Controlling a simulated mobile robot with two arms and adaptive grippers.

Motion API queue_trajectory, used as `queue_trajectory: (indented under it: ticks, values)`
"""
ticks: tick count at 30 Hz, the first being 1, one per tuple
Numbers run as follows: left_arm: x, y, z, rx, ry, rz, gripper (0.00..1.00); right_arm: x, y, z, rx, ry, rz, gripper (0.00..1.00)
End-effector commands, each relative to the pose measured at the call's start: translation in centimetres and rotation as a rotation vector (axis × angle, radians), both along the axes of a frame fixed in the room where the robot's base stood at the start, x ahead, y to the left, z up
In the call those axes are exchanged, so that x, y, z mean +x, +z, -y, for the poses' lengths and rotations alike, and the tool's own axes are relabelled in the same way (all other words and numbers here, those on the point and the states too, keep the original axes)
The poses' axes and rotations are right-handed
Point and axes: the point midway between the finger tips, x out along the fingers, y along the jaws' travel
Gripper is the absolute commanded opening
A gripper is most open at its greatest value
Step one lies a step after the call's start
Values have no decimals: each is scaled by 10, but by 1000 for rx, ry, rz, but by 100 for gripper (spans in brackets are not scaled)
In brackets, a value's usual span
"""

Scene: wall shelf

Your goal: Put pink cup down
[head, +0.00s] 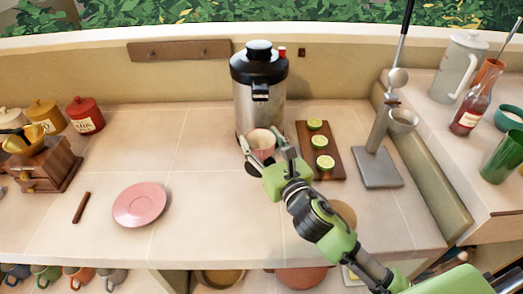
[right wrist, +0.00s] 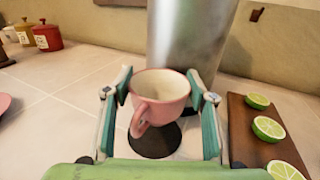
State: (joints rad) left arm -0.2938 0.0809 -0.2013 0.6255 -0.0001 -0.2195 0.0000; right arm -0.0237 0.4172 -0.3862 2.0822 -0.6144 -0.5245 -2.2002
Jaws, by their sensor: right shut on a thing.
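The pink cup (head: 262,145) is upright between the fingers of my right gripper (head: 264,150), just in front of the steel urn's base. In the right wrist view the cup (right wrist: 160,95) has its handle towards the camera, and my right gripper (right wrist: 164,100) is shut on its sides. A dark round patch (right wrist: 156,140) shows on the counter below the cup. Whether the cup touches the counter is hard to tell. A pink saucer (head: 140,203) lies flat and empty on the counter to the left. My left gripper is not in view.
The steel urn (head: 258,95) stands right behind the cup. A wooden board (head: 327,164) with lime halves lies to the right, near a grey press (head: 378,166). A coffee grinder (head: 42,167) and canisters stand at left. The counter around the saucer is mostly clear.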

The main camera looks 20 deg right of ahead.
Motion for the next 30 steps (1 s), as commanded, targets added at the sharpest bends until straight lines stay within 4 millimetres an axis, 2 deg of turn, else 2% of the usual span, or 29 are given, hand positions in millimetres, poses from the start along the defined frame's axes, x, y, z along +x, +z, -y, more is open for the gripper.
queue_trajectory:
  ticks: [3, 7, 19, 20, 21, 22, 30]
  values:
    - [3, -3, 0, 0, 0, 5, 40, 4, -19, 0, 2, -3, -5, 28]
    - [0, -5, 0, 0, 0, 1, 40, 3, -33, 0, 3, -2, -3, 28]
    - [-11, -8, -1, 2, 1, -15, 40, 3, -38, 0, -1, 0, -1, 28]
    - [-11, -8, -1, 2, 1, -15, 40, 3, -39, 1, -1, 0, -2, 54]
    - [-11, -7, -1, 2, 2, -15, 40, 3, -38, 1, -1, 0, -2, 65]
    - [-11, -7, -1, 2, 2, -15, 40, 3, -38, 1, -1, 0, -2, 68]
    - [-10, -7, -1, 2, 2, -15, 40, 3, -38, 1, -1, 0, -2, 68]
